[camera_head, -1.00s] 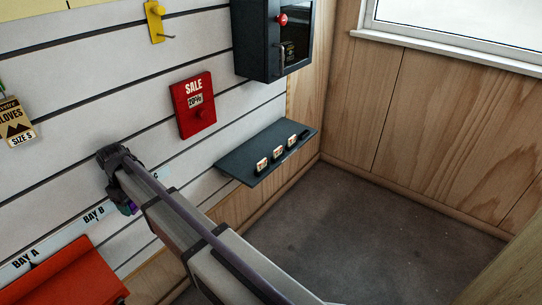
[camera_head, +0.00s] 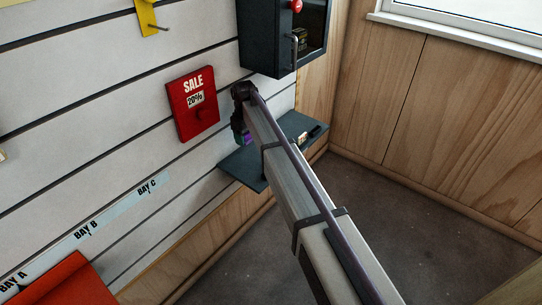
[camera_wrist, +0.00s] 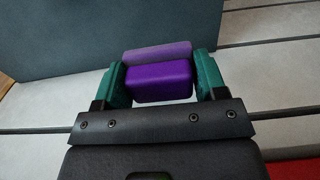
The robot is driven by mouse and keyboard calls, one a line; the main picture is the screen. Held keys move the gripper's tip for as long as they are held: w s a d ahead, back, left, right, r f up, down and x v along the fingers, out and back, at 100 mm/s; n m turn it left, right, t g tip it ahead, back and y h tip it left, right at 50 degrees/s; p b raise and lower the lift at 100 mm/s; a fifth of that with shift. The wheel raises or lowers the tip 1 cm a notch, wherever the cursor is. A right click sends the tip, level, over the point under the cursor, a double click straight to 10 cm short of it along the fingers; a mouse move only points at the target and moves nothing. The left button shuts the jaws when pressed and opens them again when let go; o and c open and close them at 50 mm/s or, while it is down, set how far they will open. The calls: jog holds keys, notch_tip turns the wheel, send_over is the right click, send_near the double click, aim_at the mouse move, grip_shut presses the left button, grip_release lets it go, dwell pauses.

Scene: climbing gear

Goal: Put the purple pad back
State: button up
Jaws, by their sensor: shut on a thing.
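The purple pad (camera_wrist: 160,82) is a small rounded block. My gripper (camera_wrist: 160,85) is shut on it, with a green finger on each side in the wrist view. In the head view only a bit of purple (camera_head: 247,139) shows below my wrist, and my arm hides much of the gripper. The gripper is in front of the slatted wall, beside the red sale sign and over the left part of the dark shelf (camera_head: 240,170) as seen there. I cannot tell its height above the shelf.
The red sale sign (camera_head: 193,105) hangs left of my wrist. A dark cabinet (camera_head: 268,40) with a glass front is above right. A yellow hook (camera_head: 147,15) is at upper left. Bay labels (camera_head: 88,230) run above a red bin (camera_head: 65,283). My arm hides part of the shelf.

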jog(key=b, duration=0.6)
send_over(248, 161)
notch_tip(248, 161, down, 6)
jog(key=shift+a+f, duration=0.1)
jog(key=shift+f, duration=0.15)
notch_tip(248, 161, down, 4)
jog(key=b, duration=0.4)
jog(key=shift+b, duration=0.3)
jog(key=shift+r+p, duration=0.25)
jog(key=shift+p, duration=0.05)
jog(key=shift+f, duration=0.25)
jog(key=o, duration=0.9)
jog(key=shift+c, duration=0.2)
notch_tip(248, 161, up, 13)
jog(key=p, duration=1.2)
jog(key=shift+f, duration=0.25)
jog(key=shift+s, duration=0.1)
